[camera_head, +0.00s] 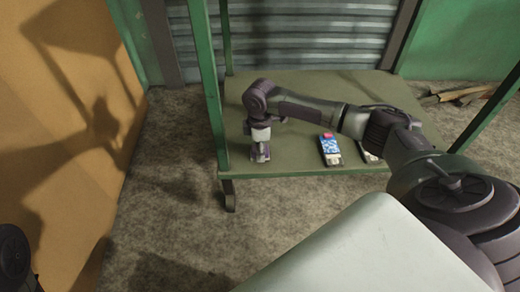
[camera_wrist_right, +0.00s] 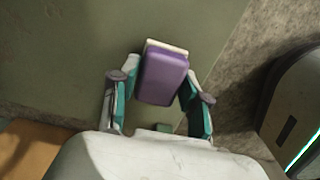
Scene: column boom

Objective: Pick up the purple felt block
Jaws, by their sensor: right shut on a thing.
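The purple felt block (camera_wrist_right: 163,78) is between the fingers of my right gripper (camera_wrist_right: 160,92) in the right wrist view. It is a rounded purple block with a pale layer along its far edge. The gripper is shut on it, with a teal-lined finger at each side. In the head view my right gripper (camera_head: 261,153) points down over the left front part of the green table (camera_head: 300,92). The block is hard to make out there, and I cannot tell if it touches the table top. My left gripper is not in view.
A blue and white item with a red top (camera_head: 330,149) lies on the table right of the gripper. A pale item (camera_head: 368,154) beside it is partly hidden by my arm. Green posts (camera_head: 208,90) rise at the table's sides. An orange panel (camera_head: 60,120) stands at left.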

